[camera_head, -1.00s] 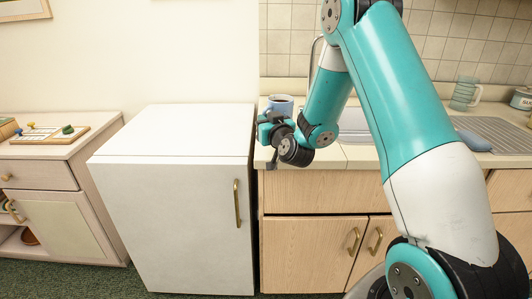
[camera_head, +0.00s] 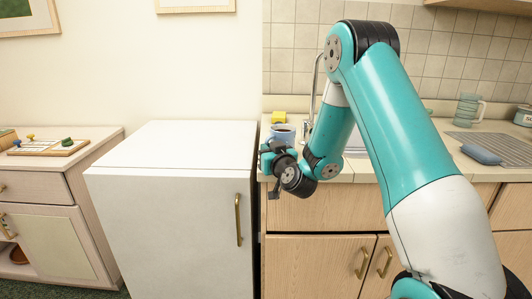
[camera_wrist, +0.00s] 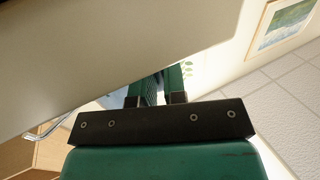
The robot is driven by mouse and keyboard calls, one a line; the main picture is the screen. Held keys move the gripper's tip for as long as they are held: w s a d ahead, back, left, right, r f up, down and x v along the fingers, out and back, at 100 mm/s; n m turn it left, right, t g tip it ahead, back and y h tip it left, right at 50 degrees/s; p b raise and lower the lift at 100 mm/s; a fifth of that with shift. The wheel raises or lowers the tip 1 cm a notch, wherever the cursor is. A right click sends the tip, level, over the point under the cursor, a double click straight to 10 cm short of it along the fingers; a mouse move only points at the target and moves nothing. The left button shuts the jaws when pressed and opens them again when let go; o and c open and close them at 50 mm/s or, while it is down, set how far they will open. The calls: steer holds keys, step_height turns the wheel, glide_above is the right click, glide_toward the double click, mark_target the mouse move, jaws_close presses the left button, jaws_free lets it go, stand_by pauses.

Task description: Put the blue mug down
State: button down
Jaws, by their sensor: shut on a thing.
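The blue mug (camera_head: 284,133) is upright at the left end of the kitchen counter (camera_head: 340,172) in the head view, with a dark inside. My gripper (camera_head: 273,147) is shut on it from the near left side. My gripper and wrist hide the mug's lower part, so I cannot tell whether its base touches the counter. In the wrist view, my gripper's fingers (camera_wrist: 158,92) point away from the camera, and a large pale surface covers the upper left. The mug is not clear there.
A yellow sponge (camera_head: 278,117) lies just behind the mug. The tap (camera_head: 313,98) and sink (camera_head: 355,143) are to the right. A blue object (camera_head: 481,154) lies on the drainboard (camera_head: 508,147). The white fridge (camera_head: 180,148), with a bare top, stands left of the counter.

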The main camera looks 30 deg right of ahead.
steer(key=c, duration=1.2)
jaws_free()
